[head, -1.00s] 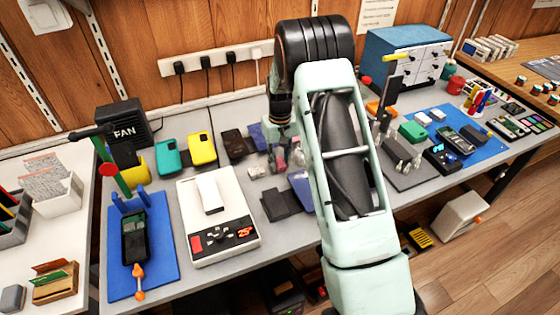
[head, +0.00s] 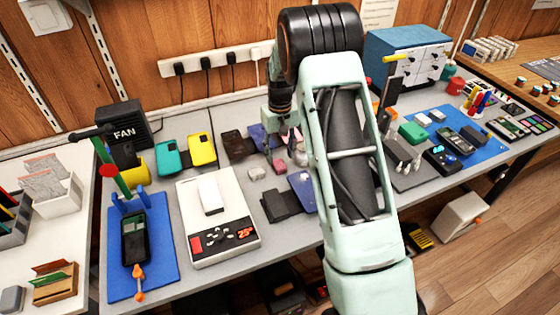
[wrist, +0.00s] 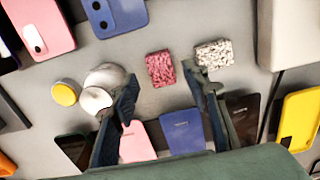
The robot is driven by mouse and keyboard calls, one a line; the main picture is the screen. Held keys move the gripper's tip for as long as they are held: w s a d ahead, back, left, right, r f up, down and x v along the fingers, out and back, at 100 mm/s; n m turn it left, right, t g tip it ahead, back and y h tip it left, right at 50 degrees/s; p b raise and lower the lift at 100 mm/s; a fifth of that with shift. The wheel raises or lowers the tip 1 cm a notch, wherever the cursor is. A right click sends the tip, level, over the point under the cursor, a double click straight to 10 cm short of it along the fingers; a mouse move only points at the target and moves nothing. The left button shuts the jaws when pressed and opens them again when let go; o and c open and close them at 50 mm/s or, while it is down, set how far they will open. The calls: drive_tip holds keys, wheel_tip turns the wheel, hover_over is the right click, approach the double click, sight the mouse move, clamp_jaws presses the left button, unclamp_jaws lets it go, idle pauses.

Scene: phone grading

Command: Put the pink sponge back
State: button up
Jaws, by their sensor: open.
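The pink sponge (wrist: 160,69) lies flat on the grey bench, a little apart from a speckled white-grey sponge (wrist: 214,54). In the head view the pink sponge (head: 279,166) lies just right of the pale sponge (head: 256,174). My gripper (wrist: 163,82) is open and empty in the wrist view. Its two fingers are spread to either side below the pink sponge, with clear space between them. In the head view my gripper is near the back of the bench, behind the sponges, and its fingertips are hard to make out.
A silver round container (wrist: 105,77) stands left of the pink sponge, beside a yellow-topped one (wrist: 66,93). Phones lie around, including a blue one (wrist: 183,131) between the fingers. A white scale (head: 222,245) stands at left, a power strip (head: 215,58) on the wall behind.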

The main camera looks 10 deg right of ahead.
sight(280, 165)
wheel_tip(280, 165, up, 8)
drive_tip(key=shift+r, duration=0.1)
idle(0.5)
